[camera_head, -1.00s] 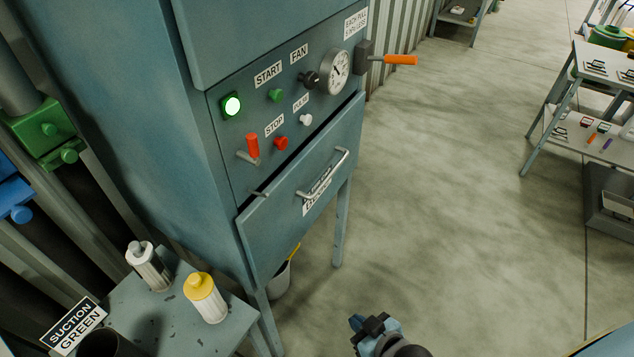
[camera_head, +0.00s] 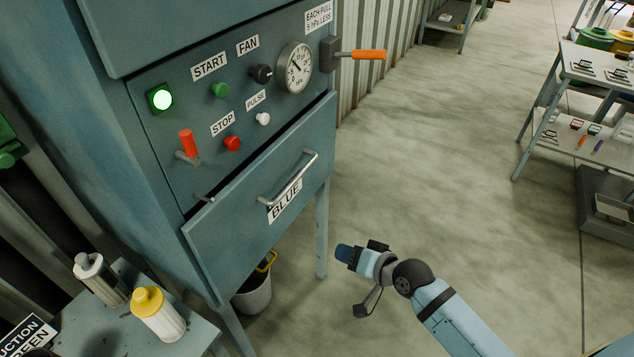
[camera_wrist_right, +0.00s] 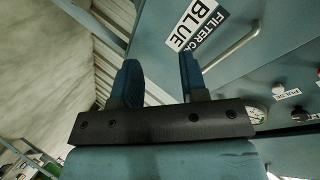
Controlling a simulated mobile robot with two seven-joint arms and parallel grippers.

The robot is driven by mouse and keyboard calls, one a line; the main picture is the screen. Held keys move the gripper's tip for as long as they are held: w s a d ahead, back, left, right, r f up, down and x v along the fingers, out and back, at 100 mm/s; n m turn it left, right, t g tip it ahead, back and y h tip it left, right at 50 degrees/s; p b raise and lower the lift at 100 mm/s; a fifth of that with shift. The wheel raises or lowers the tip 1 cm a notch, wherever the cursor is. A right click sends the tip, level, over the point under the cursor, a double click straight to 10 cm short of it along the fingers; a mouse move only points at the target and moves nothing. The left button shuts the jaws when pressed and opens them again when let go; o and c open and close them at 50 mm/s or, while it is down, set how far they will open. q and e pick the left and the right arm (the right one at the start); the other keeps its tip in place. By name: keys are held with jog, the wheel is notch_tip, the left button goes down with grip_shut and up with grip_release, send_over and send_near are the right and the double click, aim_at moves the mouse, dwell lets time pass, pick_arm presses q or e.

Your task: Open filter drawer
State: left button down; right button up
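The filter drawer (camera_head: 262,210) is a blue-grey front low on the cabinet, with a metal bar handle (camera_head: 288,179) and a label reading BLUE. A narrow dark gap shows along its top edge. A small metal latch lever (camera_head: 205,198) sits at its upper left. My right gripper (camera_head: 343,253) is right of the drawer and below its handle, apart from both. In the right wrist view its two blue fingers (camera_wrist_right: 160,82) stand apart with nothing between them; the handle (camera_wrist_right: 232,52) is off to the right. My left gripper is not in view.
The control panel above has buttons, a gauge (camera_head: 294,67), a red-orange lever (camera_head: 188,145) and an orange-handled lever (camera_head: 362,55) sticking out right. A bucket (camera_head: 253,292) stands below. A side table holds a yellow-capped canister (camera_head: 158,315).

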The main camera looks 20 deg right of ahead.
jog(key=w+d+r+m+y+b, duration=0.2)
jog(key=w+d+r+m, duration=0.1)
jog(key=w+r, duration=0.3)
jog(key=m+y+b, duration=0.2)
send_near(298, 174)
jog(key=shift+t, duration=0.3)
jog(key=x, duration=0.6)
jog(key=f+p+x, duration=0.1)
jog(key=x, duration=0.3)
jog(key=shift+f, duration=0.1)
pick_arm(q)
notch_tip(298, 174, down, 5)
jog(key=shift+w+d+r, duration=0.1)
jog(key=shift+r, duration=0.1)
pick_arm(e)
grip_shut()
